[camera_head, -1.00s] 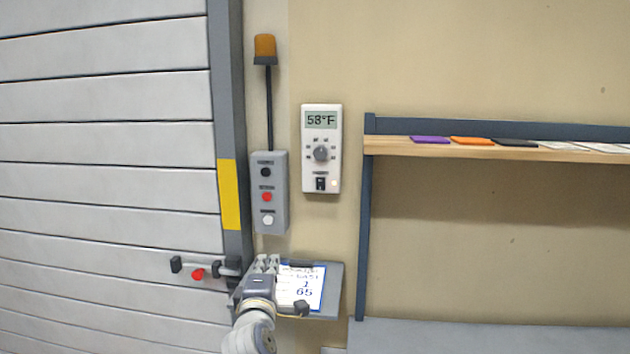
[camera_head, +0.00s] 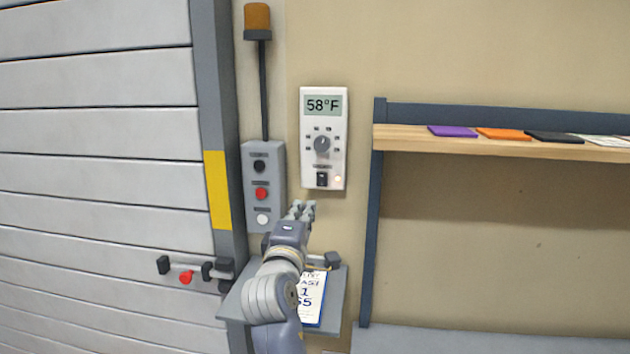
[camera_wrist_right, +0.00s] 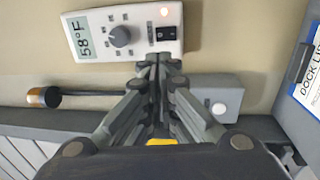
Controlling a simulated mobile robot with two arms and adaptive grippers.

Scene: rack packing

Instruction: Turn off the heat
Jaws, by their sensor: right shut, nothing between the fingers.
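A white thermostat (camera_head: 323,113) hangs on the beige wall, its screen reading 58°F. It has a grey round dial (camera_head: 322,145) and, below that, a black rocker switch (camera_head: 322,179) with a small lit lamp (camera_head: 338,180) beside it. The thermostat also shows in the right wrist view (camera_wrist_right: 150,16), with the lamp glowing reddish. My right gripper (camera_head: 304,207) is shut and empty, just below the thermostat and apart from it in the head view. In the wrist view its fingertips (camera_wrist_right: 158,62) point toward the switch end. My left gripper is not in view.
A grey control box (camera_head: 263,205) with black, red and white buttons is left of the thermostat. A clipboard (camera_head: 312,299) lies on a small grey shelf (camera_head: 336,310) below. A wooden shelf (camera_head: 450,143) is at right; a slatted door (camera_head: 95,130) is at left.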

